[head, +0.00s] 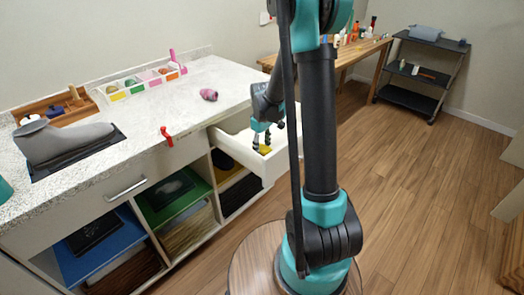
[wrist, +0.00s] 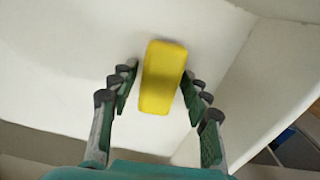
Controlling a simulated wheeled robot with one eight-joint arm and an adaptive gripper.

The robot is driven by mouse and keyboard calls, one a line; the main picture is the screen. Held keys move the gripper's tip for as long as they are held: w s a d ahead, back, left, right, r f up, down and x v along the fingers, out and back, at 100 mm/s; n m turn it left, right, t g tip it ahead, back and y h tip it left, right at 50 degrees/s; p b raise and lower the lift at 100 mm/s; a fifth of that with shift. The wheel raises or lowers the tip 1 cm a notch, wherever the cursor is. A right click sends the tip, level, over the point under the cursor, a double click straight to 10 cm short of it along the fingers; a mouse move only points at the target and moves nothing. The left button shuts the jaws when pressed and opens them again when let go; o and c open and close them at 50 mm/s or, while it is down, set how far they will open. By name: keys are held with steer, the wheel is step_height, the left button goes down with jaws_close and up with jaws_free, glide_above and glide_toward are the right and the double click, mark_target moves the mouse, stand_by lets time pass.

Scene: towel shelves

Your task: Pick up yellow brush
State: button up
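The yellow brush (wrist: 162,78) lies in the white open drawer (wrist: 90,60), seen from above in the wrist view as a yellow block with rounded corners. In the head view the brush (head: 264,150) shows as a small yellow shape just under my gripper (head: 262,138). In the wrist view my gripper (wrist: 158,88) is open, with one finger on each side of the brush. The left finger is close to the brush's left side, and the right finger is near its right side. I cannot tell whether either finger touches it.
The drawer's side wall (wrist: 240,85) rises at the right in the wrist view. The speckled counter (head: 130,125) holds a grey shoe-like object (head: 62,142), a red clamp-like item (head: 167,136) and a pink object (head: 209,95). Open floor (head: 420,190) lies to the right.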

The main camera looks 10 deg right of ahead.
mark_target(262, 146)
steer(key=c, duration=0.9)
steer(key=shift+r, duration=0.15)
step_height(262, 146, up, 20)
steer(key=shift+f, duration=0.15)
